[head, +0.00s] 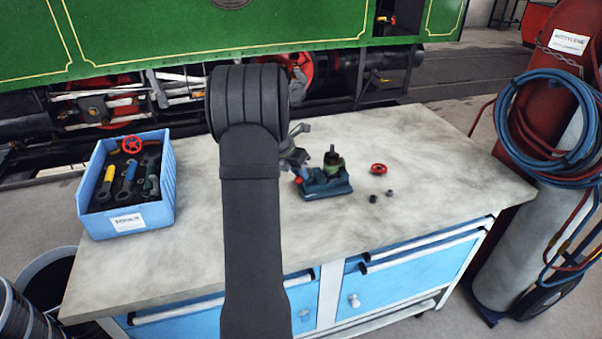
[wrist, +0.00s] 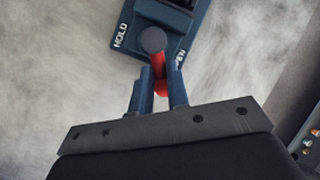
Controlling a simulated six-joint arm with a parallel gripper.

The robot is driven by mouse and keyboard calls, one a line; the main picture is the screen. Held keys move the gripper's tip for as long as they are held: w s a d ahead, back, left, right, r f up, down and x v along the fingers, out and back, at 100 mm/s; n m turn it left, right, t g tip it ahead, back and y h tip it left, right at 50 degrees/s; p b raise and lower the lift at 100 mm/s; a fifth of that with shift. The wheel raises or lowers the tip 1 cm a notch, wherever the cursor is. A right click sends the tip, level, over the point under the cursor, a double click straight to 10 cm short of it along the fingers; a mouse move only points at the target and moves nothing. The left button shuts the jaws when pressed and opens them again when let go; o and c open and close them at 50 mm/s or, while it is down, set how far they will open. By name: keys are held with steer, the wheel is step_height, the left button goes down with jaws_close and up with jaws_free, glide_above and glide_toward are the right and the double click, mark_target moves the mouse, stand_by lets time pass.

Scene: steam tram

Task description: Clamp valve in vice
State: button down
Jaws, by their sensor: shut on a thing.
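The blue vice (head: 325,187) stands on the bench right of my arm. The green valve (head: 333,163) is upright at the vice's jaws; whether the jaws press on it I cannot tell. The vice's red lever shows a red end in the head view (head: 298,181). In the wrist view the lever (wrist: 161,88) runs from a round grey pivot, between the word HOLD on the left and a partly hidden word ending in EN. My gripper (wrist: 159,82) is shut on this lever. My arm hides part of the bench in the head view.
A red handwheel (head: 379,168) and two small dark nuts (head: 373,198) lie right of the vice. A blue tool bin (head: 143,215) with spanners and a red wheel stands at the left. The bench top (head: 440,165) is clear at the right.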

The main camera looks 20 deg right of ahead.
steer(key=m, duration=0.1)
steer(key=w+m+g, duration=0.1)
steer(key=m, duration=0.1)
steer(key=m+g, duration=0.1)
steer(key=shift+w+a+f+m, duration=0.25)
steer(key=shift+a+m, duration=0.05)
steer(key=shift+a, duration=0.1)
steer(key=m, duration=0.1)
steer(key=w+m+g, duration=0.1)
steer(key=m, duration=0.1)
steer(key=w+m+g+y, duration=0.1)
steer(key=m, duration=0.3)
steer(key=w+m+g+y, duration=0.1)
steer(key=shift+w+d+m, duration=0.15)
steer(key=shift+d+m, duration=0.25)
steer(key=shift+w+d+m+g+y, duration=0.25)
steer(key=shift+m+y, duration=0.15)
steer(key=shift+m, duration=0.45)
steer(key=shift+w+d+m+g+y, duration=0.2)
steer(key=shift+m+y, duration=0.2)
steer(key=shift+m, duration=0.45)
steer(key=c, duration=1.4)
jaws_free()
steer(key=shift+w, duration=0.1)
steer(key=shift+d+r, duration=0.1)
steer(key=shift+r, duration=0.1)
